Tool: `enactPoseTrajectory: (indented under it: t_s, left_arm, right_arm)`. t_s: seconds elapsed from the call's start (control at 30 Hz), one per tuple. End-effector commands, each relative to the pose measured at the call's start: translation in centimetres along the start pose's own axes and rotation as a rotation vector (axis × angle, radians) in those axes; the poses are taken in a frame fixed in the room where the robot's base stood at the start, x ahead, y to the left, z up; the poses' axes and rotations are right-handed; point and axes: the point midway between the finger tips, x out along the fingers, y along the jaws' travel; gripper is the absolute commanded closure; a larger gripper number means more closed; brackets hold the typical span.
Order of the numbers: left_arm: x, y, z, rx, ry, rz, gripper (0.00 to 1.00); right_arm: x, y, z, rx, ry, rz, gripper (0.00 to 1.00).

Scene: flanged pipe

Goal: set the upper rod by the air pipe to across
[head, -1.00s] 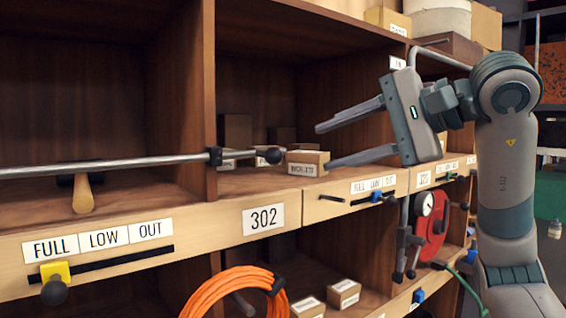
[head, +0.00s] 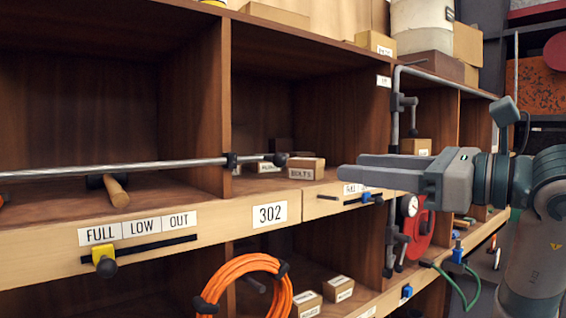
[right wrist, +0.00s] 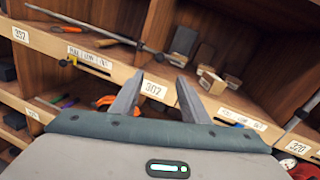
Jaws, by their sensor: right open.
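The grey air pipe (head: 396,84) bends at the top and runs down the front of the shelf. The upper rod (head: 413,118) sits on a dark fitting at its upper part and hangs down, roughly along the pipe. My right gripper (head: 347,168) is open and empty, pointing left, with its fingers below the upper rod and in front of the pipe, hiding part of it. In the right wrist view the open fingers (right wrist: 160,80) point at the shelf; a grey pipe (right wrist: 301,112) shows at the right edge. My left gripper is not in view.
A lower dark fitting (head: 393,240) with hanging rods sits on the pipe beside a gauge (head: 409,206) and a red disc (head: 421,228). A long steel rod (head: 150,166) runs along the left shelf front. An orange hose coil (head: 250,262) hangs below.

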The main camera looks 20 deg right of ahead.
Motion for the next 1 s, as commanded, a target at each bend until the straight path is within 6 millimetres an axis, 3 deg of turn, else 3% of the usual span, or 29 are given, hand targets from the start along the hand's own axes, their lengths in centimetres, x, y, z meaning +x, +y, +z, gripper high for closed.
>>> enactPoseTrajectory:
  t_s: [0.27, 0.47, 1.0]
  left_arm:
    - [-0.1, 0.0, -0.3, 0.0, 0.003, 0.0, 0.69]
    - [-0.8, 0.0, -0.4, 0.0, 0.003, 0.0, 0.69]
    - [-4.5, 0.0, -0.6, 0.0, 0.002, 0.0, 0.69]
  right_arm:
    - [0.3, 0.0, 0.1, -0.001, 0.001, 0.001, 0.59]
    - [1.7, 0.0, 0.2, 0.0, 0.002, 0.003, 0.59]
    - [10.7, 0.0, 0.3, 0.001, 0.003, 0.004, 0.59]
